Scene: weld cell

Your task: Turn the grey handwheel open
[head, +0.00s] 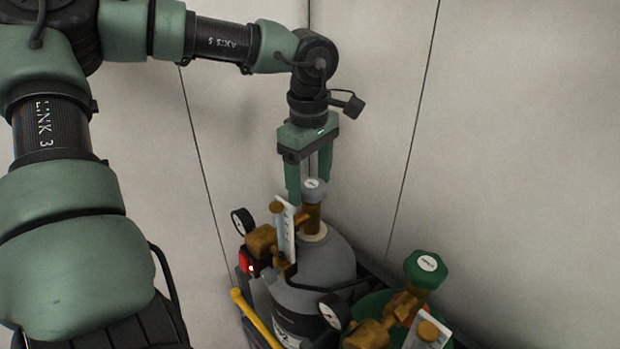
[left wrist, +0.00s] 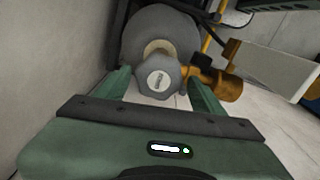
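The grey handwheel (head: 314,190) sits on top of the brass valve of a grey gas cylinder (head: 315,268). My left gripper (head: 309,190) points down over it, with its green fingers on either side of the wheel. In the left wrist view the grey handwheel (left wrist: 159,76) shows a pale label and lies between the open fingertips (left wrist: 160,85). A gap shows beside the wheel there; I cannot tell whether either finger touches it. The grey cylinder (left wrist: 150,28) is behind the wheel in that view. My right gripper is in neither view.
A green cylinder with a green handwheel (head: 425,268) stands at the right. Brass regulators with round gauges (head: 242,222) and a flow tube (head: 286,232) crowd the grey valve's left side. A yellow bar (head: 255,318) is at the front. Pale wall panels stand close behind.

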